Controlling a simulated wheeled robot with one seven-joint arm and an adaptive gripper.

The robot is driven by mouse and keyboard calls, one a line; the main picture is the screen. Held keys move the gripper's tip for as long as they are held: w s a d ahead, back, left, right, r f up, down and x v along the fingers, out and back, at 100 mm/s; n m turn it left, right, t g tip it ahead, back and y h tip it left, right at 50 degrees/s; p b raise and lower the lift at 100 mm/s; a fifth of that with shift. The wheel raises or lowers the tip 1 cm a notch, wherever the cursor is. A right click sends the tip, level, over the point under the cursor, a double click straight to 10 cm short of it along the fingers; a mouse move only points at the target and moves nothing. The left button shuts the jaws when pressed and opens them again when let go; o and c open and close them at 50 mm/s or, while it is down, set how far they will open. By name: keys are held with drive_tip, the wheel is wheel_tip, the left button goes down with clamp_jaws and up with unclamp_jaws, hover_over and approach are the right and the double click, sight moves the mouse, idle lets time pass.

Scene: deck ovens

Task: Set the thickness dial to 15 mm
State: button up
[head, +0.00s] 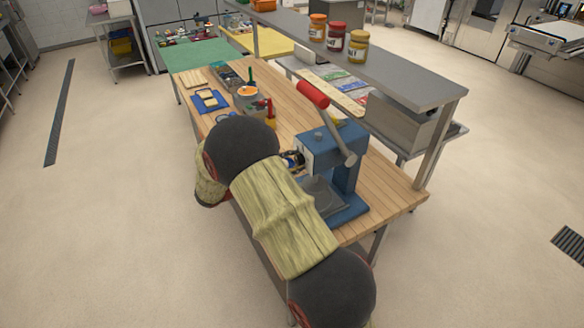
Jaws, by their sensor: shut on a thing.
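A blue press-like machine (338,160) with a long grey lever and a red handle (312,94) stands at the near end of the wooden worktop. My arm comes up from the bottom in a pale sleeve and bends over the worktop's left edge. My gripper (291,160) shows only as a small dark part at the machine's left side, against the housing. It is shut on the thickness dial there. The dial is mostly hidden by the gripper and arm. Its scale and setting cannot be read.
The wooden worktop (385,190) also bears a blue tray (204,107), small containers and a red bottle (270,112) behind my arm. A grey shelf (400,75) with several jars runs along the right. The floor to the left is open.

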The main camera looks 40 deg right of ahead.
drive_tip(key=shift+m+b, duration=0.35)
drive_tip(key=shift+m, duration=0.15)
drive_tip(key=o, duration=1.2)
drive_tip(key=shift+a, duration=0.1)
drive_tip(key=v, duration=1.1)
drive_tip(key=shift+w+a, duration=0.2)
drive_tip(key=shift+a, duration=0.2)
